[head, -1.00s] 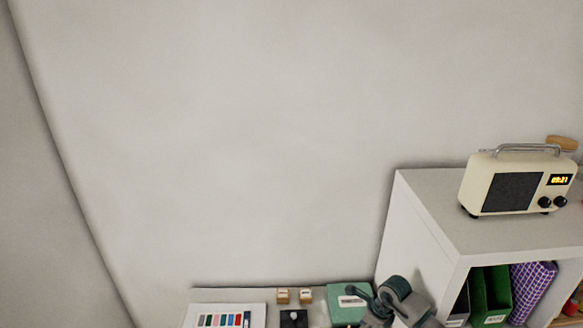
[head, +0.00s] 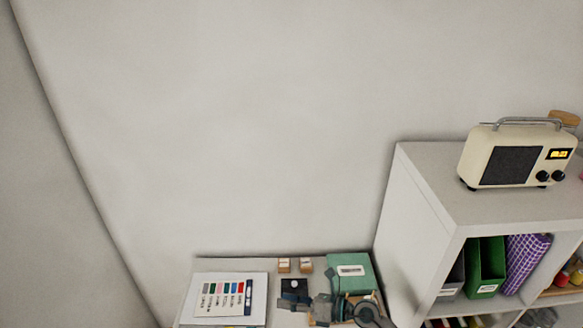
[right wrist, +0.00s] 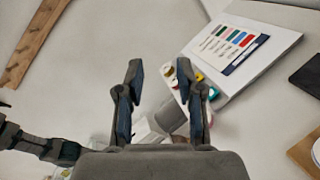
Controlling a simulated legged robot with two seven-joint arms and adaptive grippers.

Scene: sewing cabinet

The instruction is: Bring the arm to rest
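My right gripper (head: 300,303) is low in the head view, over the cabinet top (head: 184,312) in front of a green box (head: 350,264). In the right wrist view its two fingers (right wrist: 158,82) stand apart with nothing held between them. A grey cylinder and small coloured spools (right wrist: 197,76) show beyond the fingers, apart from them. A dark jointed part at the left of that view may be mine; I cannot tell. My left gripper does not show in the head view.
A colour card (head: 225,298) lies left of the right gripper. Two small wooden blocks (head: 295,265) and a dark square piece (head: 294,286) are close by. A white shelf (head: 415,225) with a radio (head: 515,155) stands at the right. The wall area above is clear.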

